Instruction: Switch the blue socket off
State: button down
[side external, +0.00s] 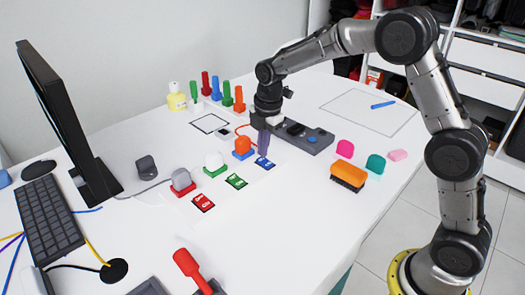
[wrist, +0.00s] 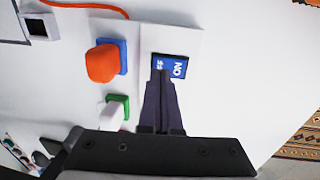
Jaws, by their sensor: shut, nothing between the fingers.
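The blue switch (side external: 264,163), marked OFF and ON, lies flat on the white table. My gripper (side external: 263,155) points down, shut and empty. Its fingertips (wrist: 163,73) are over the OFF end and hide part of that side. I cannot tell whether they touch the switch.
A green switch (side external: 236,182) and a red switch (side external: 203,203) lie nearby, with green (side external: 215,170) and red (side external: 183,188) sockets holding plugs. A grey power strip (side external: 310,140) lies behind my gripper. An orange brush (side external: 347,177) is to the right. The front right table is clear.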

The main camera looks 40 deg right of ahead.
jog(key=shift+f, duration=0.7)
jog(key=shift+w, duration=0.1)
jog(key=shift+f, duration=0.2)
jog(key=shift+s+r, duration=0.1)
jog(key=shift+s, duration=0.65)
jog(key=shift+r, duration=0.1)
notch_tip(320, 180, up, 14)
jog(key=s, duration=0.1)
jog(key=shift+s, duration=0.4)
